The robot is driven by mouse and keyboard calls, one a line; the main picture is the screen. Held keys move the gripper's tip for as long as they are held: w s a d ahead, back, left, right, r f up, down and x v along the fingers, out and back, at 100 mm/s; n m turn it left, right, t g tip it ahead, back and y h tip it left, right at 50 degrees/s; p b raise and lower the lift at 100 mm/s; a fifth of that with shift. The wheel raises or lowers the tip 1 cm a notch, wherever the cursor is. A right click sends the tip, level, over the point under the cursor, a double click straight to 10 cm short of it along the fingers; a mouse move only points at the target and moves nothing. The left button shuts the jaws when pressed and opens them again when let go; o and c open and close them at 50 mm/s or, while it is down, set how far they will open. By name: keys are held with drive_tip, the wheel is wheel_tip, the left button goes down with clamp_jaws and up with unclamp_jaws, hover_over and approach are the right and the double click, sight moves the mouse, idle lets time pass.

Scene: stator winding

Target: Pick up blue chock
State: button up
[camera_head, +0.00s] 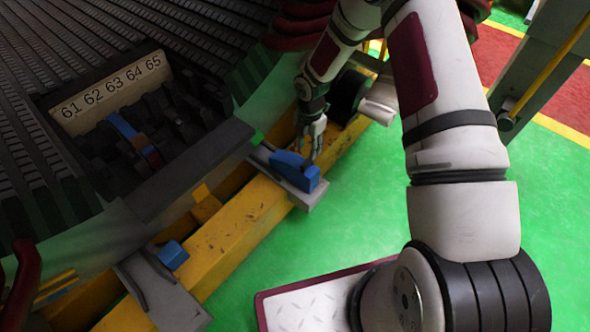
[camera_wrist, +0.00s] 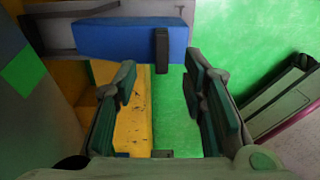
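The blue chock (camera_head: 295,169) lies on a grey plate (camera_head: 310,197) on the yellow beam. In the wrist view the chock (camera_wrist: 120,40) is a long blue block across the top, beyond the fingertips. My gripper (camera_wrist: 160,80) is open there, its two green-padded fingers apart with nothing between them. A dark upright piece (camera_wrist: 162,50) overlaps the chock's right part. I cannot tell whether the fingertips touch the chock.
A second blue block (camera_head: 173,254) sits on another grey bracket (camera_head: 165,300) at lower left. A blue and orange piece (camera_head: 134,137) lies in the dark slot under the panel numbered 61 to 65 (camera_head: 110,93). The yellow beam (camera_head: 235,233) runs alongside open green floor (camera_head: 340,240).

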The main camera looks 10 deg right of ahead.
sight(307, 161)
wheel_tip(307, 161, down, 3)
drive_tip(key=shift+r+b, duration=0.1)
drive_tip(key=shift+b, duration=0.25)
drive_tip(key=shift+s+a+f+b, duration=0.15)
drive_tip(key=shift+f+b, duration=0.6)
drive_tip(key=shift+f, duration=0.65)
drive_tip(key=shift+s+d+f+b, duration=0.1)
drive_tip(key=shift+f+b, duration=0.6)
drive_tip(key=shift+f, duration=0.65)
drive_tip(key=shift+r, duration=0.1)
clamp_jaws()
